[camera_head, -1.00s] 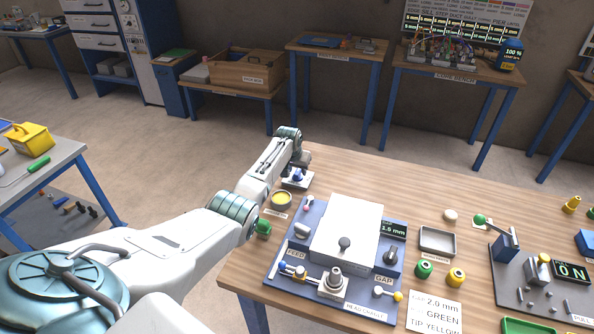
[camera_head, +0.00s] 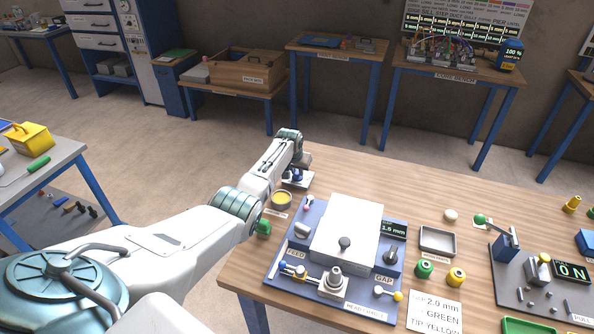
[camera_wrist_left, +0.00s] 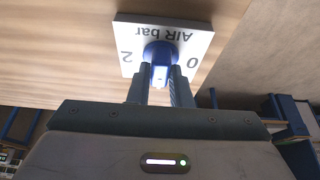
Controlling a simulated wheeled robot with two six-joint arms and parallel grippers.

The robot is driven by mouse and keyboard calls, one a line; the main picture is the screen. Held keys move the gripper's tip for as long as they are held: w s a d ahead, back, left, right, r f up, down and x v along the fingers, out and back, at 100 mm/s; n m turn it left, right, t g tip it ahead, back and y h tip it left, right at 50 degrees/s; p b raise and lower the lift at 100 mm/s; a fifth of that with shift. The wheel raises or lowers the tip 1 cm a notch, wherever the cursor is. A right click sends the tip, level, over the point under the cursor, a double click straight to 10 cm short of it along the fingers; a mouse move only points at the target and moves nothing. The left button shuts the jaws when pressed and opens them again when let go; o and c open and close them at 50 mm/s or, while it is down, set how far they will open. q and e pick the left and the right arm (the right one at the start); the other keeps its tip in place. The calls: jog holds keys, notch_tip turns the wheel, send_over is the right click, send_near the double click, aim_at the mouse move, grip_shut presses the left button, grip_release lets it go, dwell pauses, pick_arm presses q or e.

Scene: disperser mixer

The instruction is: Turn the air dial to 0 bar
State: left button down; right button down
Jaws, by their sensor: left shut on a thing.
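The air dial is a blue knob (camera_wrist_left: 160,52) on a white square plate (camera_wrist_left: 188,38) marked "AIR bar", with a 2 and a 0 on opposite sides. In the left wrist view the lettering is upside down, with the 2 at left and the 0 at right. My left gripper (camera_wrist_left: 161,74) is shut on the knob, one finger on each side. A pale mark shows on the knob between the fingers; where it points is hard to tell. In the head view the dial plate (camera_head: 296,184) sits at the table's far left corner, under my left gripper (camera_head: 296,174). My right gripper is out of view.
A yellow round container (camera_head: 281,200) and a green knob (camera_head: 264,227) are close to the dial. The blue mill panel (camera_head: 284,262) with a white block (camera_head: 346,230) lies nearer. Beyond the table edge is open floor.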

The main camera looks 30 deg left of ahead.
pick_arm(q)
jog(key=shift+n, duration=0.4)
jog(key=shift+d+n+y, duration=0.15)
jog(key=shift+n+y, duration=0.15)
jog(key=shift+n, duration=0.3)
jog(key=shift+f+n+g+y, duration=0.1)
jog(key=shift+n+g+y, duration=0.25)
jog(key=shift+n, duration=0.55)
jog(key=n+b, duration=0.1)
jog(key=n+y+b, duration=0.1)
jog(key=shift+w+d+f+n+g, duration=0.1)
jog(key=shift+w+n+g, duration=0.05)
jog(key=shift+n+g, duration=0.15)
jog(key=n+g+b, duration=0.1)
jog(key=n+b, duration=0.2)
jog(key=n+g+b, duration=0.1)
jog(key=n+b, duration=0.1)
jog(key=b, duration=0.1)
jog(key=shift+w+f+n+y, duration=0.1)
jog(key=shift+n+y, duration=0.25)
jog(key=shift+n, duration=0.05)
jog(key=shift+r+n+g+b, duration=0.2)
jog(key=shift+n+g+b, duration=0.15)
jog(key=shift+n+b, duration=0.8)
jog(key=shift+m, duration=0.25)
jog(key=c, duration=1.4)
grip_release()
jog(key=shift+o, duration=0.4)
